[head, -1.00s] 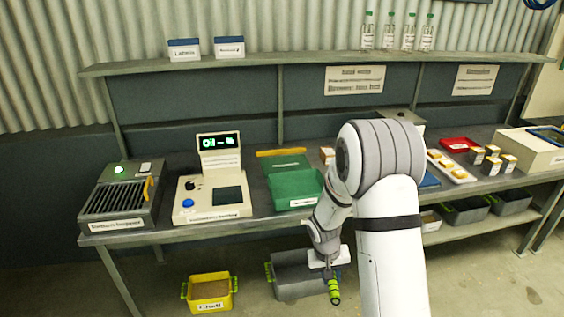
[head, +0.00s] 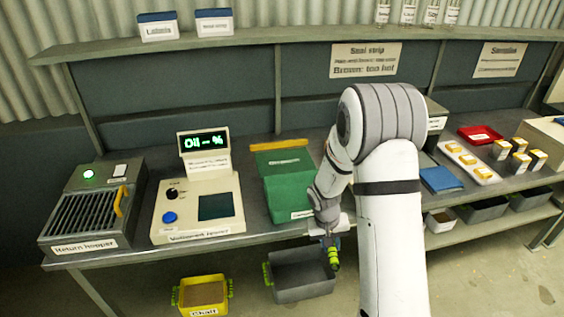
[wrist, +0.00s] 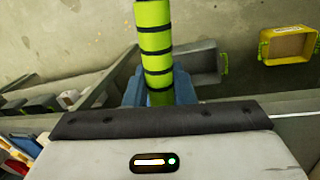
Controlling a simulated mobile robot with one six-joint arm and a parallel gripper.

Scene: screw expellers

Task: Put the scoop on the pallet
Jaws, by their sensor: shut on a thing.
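My gripper (head: 331,241) is shut on a bright green handle with black bands, which I take to be the scoop (head: 335,259). In the wrist view the handle (wrist: 154,45) stands between my blue finger pads (wrist: 158,92) and runs out of the top edge. The scoop's bowl cannot be made out in either view. My gripper is in front of the bench's front edge, above or near a grey bin (head: 300,279) on the floor. I cannot make out a pallet in these frames.
The bench holds a return hopper (head: 93,212), an oil meter (head: 172,232), a green container (head: 290,198), a blue item (head: 440,180), a white tray (head: 470,163) and a red tray (head: 482,133). A yellow chaff bin (head: 204,293) stands on the floor. Open floor lies right (head: 500,280).

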